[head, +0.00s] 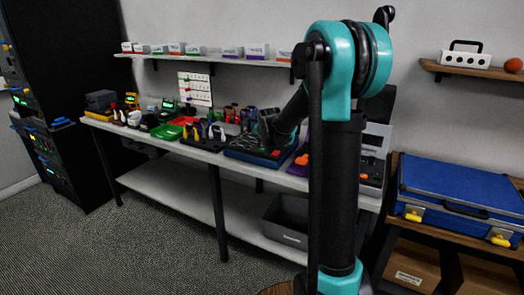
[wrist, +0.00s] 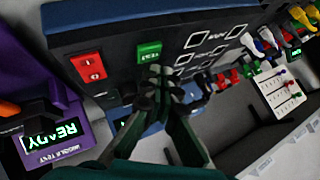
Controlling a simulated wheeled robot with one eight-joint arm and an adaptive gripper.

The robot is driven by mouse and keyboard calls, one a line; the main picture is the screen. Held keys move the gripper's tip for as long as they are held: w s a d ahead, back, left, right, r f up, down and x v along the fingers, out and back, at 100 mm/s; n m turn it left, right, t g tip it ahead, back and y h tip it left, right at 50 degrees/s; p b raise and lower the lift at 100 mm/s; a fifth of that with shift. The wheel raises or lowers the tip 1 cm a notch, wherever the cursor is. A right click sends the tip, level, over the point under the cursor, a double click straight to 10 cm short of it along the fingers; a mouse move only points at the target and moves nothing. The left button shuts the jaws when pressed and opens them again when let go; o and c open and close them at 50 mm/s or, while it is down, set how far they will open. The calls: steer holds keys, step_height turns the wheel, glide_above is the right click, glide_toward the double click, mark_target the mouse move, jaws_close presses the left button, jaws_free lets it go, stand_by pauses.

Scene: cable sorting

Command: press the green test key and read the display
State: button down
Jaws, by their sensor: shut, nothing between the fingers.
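In the wrist view, the green key (wrist: 149,50) sits on the face of a dark tester box (wrist: 115,30), right of a red key (wrist: 88,67). My gripper (wrist: 161,80) is shut and empty, its tips just below the green key in the picture. I cannot tell whether they touch the key or the box. The display (wrist: 52,132), in a purple housing (wrist: 75,112) at the lower left, is lit and reads READY. A dark shape covers part of its left side.
In the wrist view, colored connectors (wrist: 268,42) and a white pegged panel (wrist: 280,90) stand on the right. In the head view, the bench (head: 150,133) is crowded with tools and trays. A shelf (head: 215,59) of labelled bins hangs above. A blue case (head: 460,185) lies right.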

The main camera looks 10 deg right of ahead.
mark_target(262, 150)
stand_by(0.7)
steer(key=shift+f, duration=0.45)
steer(key=shift+f, duration=0.35)
stand_by(0.5)
steer(key=shift+r, duration=0.8)
steer(key=shift+r, duration=2.5)
